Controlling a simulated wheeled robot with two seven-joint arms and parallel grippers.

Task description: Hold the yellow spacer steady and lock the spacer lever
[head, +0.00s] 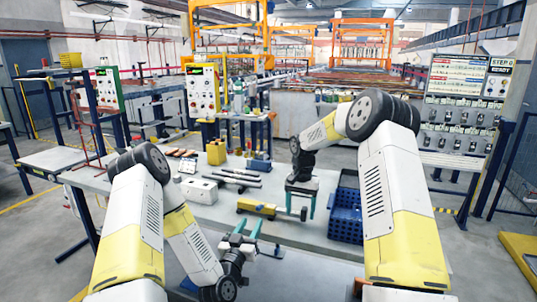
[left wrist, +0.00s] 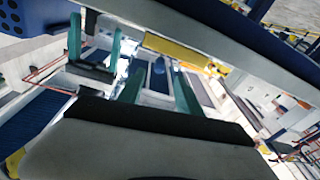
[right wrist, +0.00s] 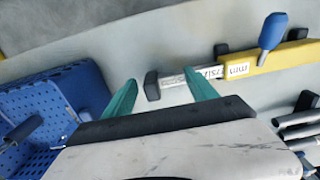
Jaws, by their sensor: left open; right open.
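The yellow spacer (head: 258,208) lies on the grey table, left of the blue crate. The right wrist view shows its yellow body (right wrist: 275,62), a blue-handled lever (right wrist: 272,31) standing up from it, and a silver marked bar (right wrist: 210,76) ending in a black tip. My right gripper (head: 301,205) is open over the bar's black-tipped end, its teal fingers apart and empty. My left gripper (head: 241,238) is open and empty by the table's front edge, in front of the spacer. The left wrist view also shows the spacer (left wrist: 185,52) beyond its fingers (left wrist: 158,85).
A blue perforated crate (head: 345,222) stands right of my right gripper. Left of the spacer are a white box (head: 203,191) and dark rods (head: 238,179). A yellow block (head: 216,152) and blue block (head: 259,165) stand further back.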

